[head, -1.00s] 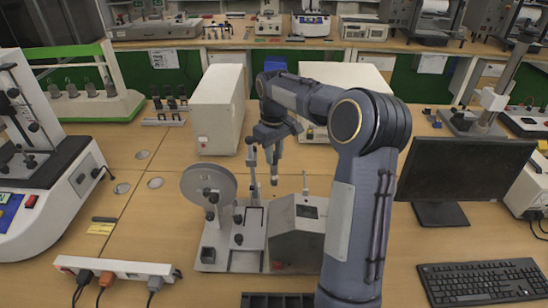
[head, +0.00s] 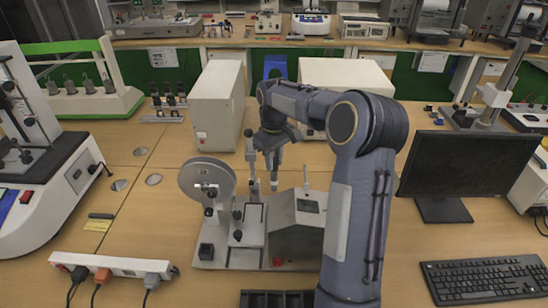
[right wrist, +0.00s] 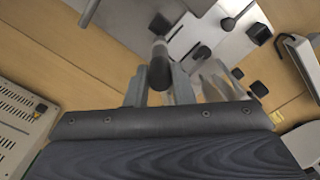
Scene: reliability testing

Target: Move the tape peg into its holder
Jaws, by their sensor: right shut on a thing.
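My right gripper (head: 271,160) points down, just right of the tape device's upright lever (head: 250,155). In the right wrist view, its fingers (right wrist: 163,88) are closed around a dark, round-ended peg (right wrist: 159,68), which I take to be the tape peg. In the head view, the peg is too small to make out clearly. The tape device (head: 228,254) has a light base plate, a grey wheel, black knobs and a grey housing. I cannot tell which part is the holder. My left gripper is out of view.
A grey housing (head: 300,232) stands close at the right of the gripper, and a grey wheel (head: 208,178) at the left. A white box (head: 218,105) stands behind. A power strip (head: 110,266) lies front left; a monitor (head: 465,170) and keyboard (head: 485,278) are at right.

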